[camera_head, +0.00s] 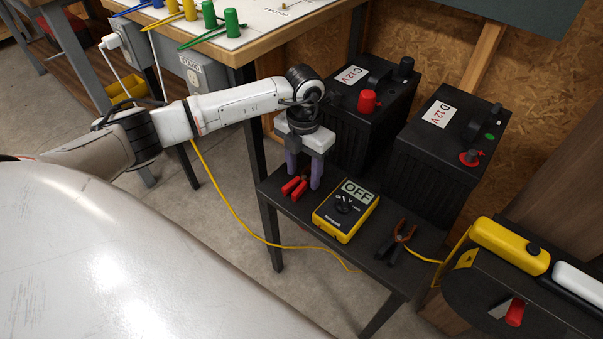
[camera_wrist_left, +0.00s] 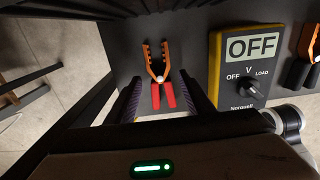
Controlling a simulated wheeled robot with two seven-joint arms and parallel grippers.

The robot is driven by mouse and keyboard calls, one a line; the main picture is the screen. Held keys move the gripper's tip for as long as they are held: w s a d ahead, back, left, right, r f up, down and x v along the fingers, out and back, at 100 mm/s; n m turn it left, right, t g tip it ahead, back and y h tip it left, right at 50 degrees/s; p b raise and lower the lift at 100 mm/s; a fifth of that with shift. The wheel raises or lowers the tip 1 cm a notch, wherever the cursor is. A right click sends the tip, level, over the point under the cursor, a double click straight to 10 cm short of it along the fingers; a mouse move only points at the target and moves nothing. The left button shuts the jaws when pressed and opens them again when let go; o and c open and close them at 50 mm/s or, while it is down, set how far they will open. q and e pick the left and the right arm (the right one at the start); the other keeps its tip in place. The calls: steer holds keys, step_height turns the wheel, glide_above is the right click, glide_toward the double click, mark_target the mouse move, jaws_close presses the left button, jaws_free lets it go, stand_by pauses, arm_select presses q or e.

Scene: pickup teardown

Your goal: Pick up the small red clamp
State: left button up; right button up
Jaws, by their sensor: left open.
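The small red clamp (camera_head: 293,188) lies on the black shelf (camera_head: 290,207) of a small stand, beside the yellow meter. In the left wrist view the clamp (camera_wrist_left: 163,95) shows red handles toward my gripper and copper-coloured jaws pointing away. My left gripper (camera_head: 304,182) points down over the shelf, its two purple-grey fingers apart and empty. In the wrist view the red handles lie between the fingers of the gripper (camera_wrist_left: 164,100), with a gap on each side. Whether the fingertips are level with the clamp is hard to tell. My right gripper is not in view.
The yellow meter (camera_head: 346,212), reading OFF, lies close right of the clamp. A black clamp (camera_head: 401,238) with orange jaws is further right. Two black 12V batteries (camera_head: 365,130) (camera_head: 440,160) stand behind. A workbench edge (camera_head: 290,38) is above left. A yellow cable (camera_head: 225,205) hangs below.

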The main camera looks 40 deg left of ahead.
arm_select(q)
steer(key=shift+f, duration=0.35)
steer(key=c, duration=1.2)
steer(key=shift+o, duration=0.2)
steer(key=shift+r, duration=0.1)
